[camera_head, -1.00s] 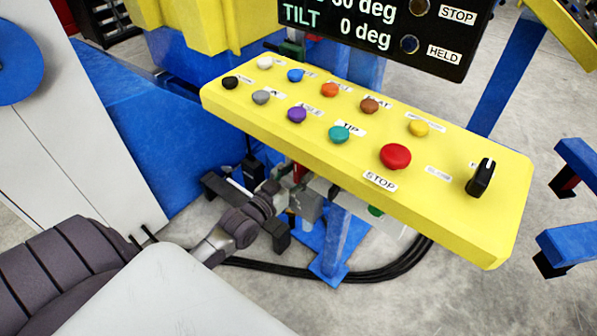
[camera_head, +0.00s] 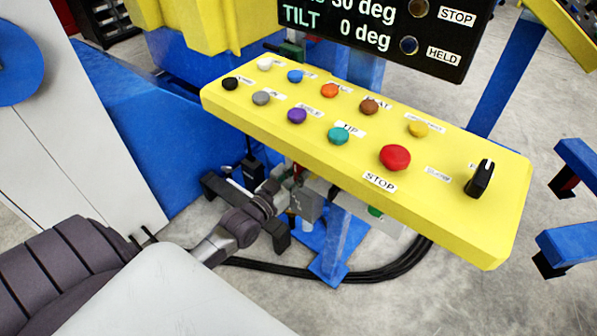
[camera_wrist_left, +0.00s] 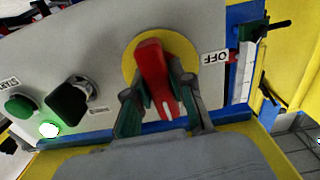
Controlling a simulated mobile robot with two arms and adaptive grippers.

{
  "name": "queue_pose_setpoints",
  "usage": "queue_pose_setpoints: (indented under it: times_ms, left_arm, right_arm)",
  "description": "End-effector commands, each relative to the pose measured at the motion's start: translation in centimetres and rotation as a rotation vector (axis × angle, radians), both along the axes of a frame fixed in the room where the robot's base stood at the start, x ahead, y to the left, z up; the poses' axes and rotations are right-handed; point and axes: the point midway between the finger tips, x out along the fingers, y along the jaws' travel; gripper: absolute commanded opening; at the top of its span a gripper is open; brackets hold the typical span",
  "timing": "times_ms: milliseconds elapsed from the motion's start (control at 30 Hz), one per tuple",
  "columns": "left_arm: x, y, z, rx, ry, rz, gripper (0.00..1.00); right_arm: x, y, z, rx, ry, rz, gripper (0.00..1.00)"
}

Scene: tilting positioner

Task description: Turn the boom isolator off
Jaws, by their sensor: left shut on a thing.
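The boom isolator is a red handle (camera_wrist_left: 153,70) on a yellow round plate (camera_wrist_left: 130,66) in the left wrist view. It is set on a grey panel, with an OFF label (camera_wrist_left: 215,57) to the right of the plate. The handle stands nearly upright in that view, slightly tilted, with white marks at its lower end. My left gripper (camera_wrist_left: 160,98) has a finger on each side of the handle and is shut on it. In the head view my left gripper (camera_head: 287,188) reaches under the yellow console, which hides the isolator. My right gripper is not in view.
The yellow console (camera_head: 300,135) with several coloured buttons, a red STOP button (camera_head: 395,157) and a black knob (camera_head: 480,178) overhangs my left gripper. Beside the isolator are a black knob (camera_wrist_left: 68,101), a green START button (camera_wrist_left: 21,105) and a lit green lamp (camera_wrist_left: 48,130).

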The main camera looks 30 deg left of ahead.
Motion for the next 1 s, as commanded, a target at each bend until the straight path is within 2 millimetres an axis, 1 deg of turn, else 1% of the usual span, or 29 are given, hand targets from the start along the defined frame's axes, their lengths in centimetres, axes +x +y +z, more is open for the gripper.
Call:
queue_pose_setpoints:
  times_ms: [267,500,1000]
  left_arm:
    - [0.0,0.0,0.2,-0.171,0.014,0.000,0.00]
    - [0.0,0.0,0.2,-0.393,0.031,0.000,0.00]
    - [0.0,0.0,0.1,-0.866,0.068,0.000,0.00]
  right_arm:
    - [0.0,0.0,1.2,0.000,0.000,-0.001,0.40]
    - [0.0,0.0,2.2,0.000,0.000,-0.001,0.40]
    - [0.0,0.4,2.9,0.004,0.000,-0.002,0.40]
